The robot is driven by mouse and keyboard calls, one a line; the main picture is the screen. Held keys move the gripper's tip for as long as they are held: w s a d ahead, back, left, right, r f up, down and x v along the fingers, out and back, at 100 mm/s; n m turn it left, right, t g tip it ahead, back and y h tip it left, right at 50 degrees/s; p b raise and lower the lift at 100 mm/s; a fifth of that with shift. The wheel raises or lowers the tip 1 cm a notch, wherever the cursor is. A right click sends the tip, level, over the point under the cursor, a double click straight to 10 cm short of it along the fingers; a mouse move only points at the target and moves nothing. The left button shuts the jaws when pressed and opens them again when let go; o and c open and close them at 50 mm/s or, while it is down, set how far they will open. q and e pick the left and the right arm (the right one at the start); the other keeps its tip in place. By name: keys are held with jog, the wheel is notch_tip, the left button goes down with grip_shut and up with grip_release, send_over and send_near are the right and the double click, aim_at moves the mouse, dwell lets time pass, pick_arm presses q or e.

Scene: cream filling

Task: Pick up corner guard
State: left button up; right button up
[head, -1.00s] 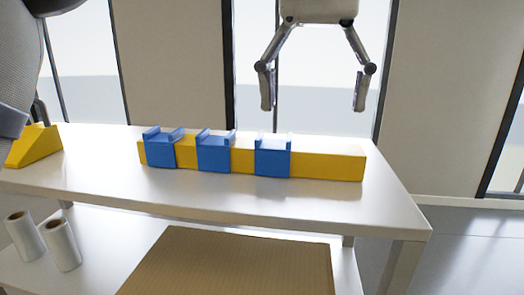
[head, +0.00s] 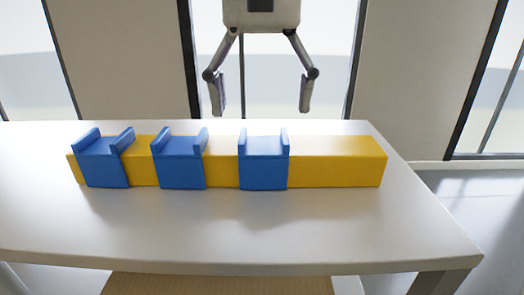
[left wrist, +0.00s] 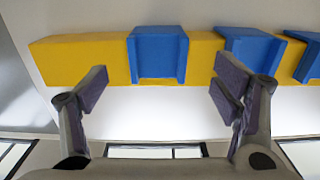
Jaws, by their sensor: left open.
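Three blue corner guards sit over a long yellow block (head: 338,165) on the white table. They are the left guard (head: 106,168), the middle guard (head: 179,170) and the right guard (head: 264,171). My left gripper (head: 262,95) hangs above and behind the right guard in the head view, open and empty, its two fingers apart and pointing down. In the left wrist view the gripper (left wrist: 160,92) has the right guard (left wrist: 158,55) between its fingers in the picture, with no clear contact. My right gripper is not in view.
The white table (head: 300,230) is bare in front of the yellow block and at its right end. A brown cardboard-like surface (head: 220,285) shows below the table's front edge. Windows and wall stand behind.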

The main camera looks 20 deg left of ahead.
aim_at(263, 148)
pick_arm(q)
notch_tip(263, 148, down, 5)
jog(key=shift+d+f, duration=0.15)
jog(key=shift+s, duration=0.1)
jog(key=c, duration=1.2)
jog(key=shift+c, duration=0.2)
